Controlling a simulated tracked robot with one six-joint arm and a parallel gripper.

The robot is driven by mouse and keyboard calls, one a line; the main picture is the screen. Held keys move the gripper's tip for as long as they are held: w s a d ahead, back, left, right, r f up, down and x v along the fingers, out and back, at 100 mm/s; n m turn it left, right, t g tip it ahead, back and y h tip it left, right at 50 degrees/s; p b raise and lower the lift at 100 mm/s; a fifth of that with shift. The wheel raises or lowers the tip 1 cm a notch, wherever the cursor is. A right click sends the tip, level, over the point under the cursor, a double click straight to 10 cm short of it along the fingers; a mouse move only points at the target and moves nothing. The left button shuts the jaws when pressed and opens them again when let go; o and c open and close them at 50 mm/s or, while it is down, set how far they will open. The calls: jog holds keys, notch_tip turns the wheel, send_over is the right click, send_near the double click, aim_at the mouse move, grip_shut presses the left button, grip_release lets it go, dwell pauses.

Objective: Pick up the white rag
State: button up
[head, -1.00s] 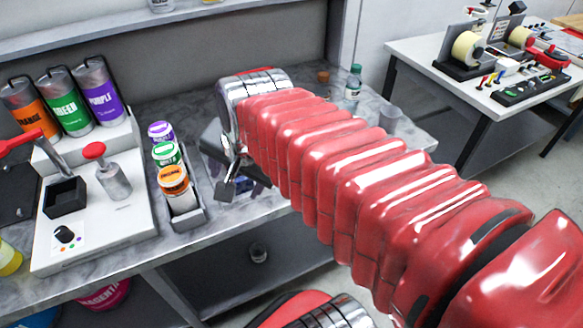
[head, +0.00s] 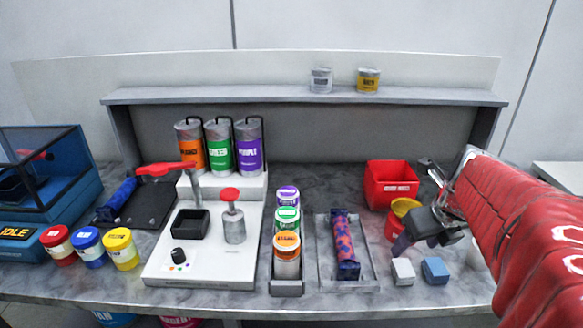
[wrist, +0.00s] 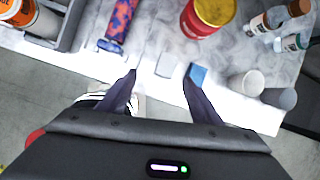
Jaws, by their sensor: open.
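The white rag (head: 402,271) looks like a small folded, block-like piece on the front of the bench, right of the grey tray. A similar blue piece (head: 435,270) lies just to its right. In the wrist view the white rag (wrist: 167,66) lies just beyond the fingertips, between their lines, with the blue piece (wrist: 198,74) near the right finger. My gripper (head: 428,238) is above and behind the two pieces in the head view. Its fingers (wrist: 160,77) are open and empty, apart from the rag.
A red tub with yellow (head: 395,226) and a red bin (head: 391,187) stand behind the rag. The tray (head: 367,279) with a patterned roll (head: 344,243) is to its left. Cups (wrist: 246,84) and bottles (wrist: 258,26) stand to the right. The bench's front edge is close.

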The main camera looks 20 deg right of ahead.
jog(key=d+m, duration=0.2)
jog(key=shift+s+f+m, duration=0.15)
jog(key=shift+s+m, duration=0.05)
jog(key=shift+m, duration=0.1)
send_over(404, 267)
jog(key=s, duration=0.2)
jog(key=shift+a+f, duration=0.2)
jog(key=shift+f, duration=1.8)
jog(key=shift+a+f, duration=0.15)
jog(key=shift+f, duration=1.85)
jog(key=shift+s+x, duration=0.15)
jog(key=shift+x, duration=1.15)
jog(key=shift+s+x, duration=0.1)
jog(key=shift+x, duration=1.2)
jog(key=shift+f, duration=0.1)
jog(key=shift+c, duration=0.3)
jog(key=c, duration=1.1)
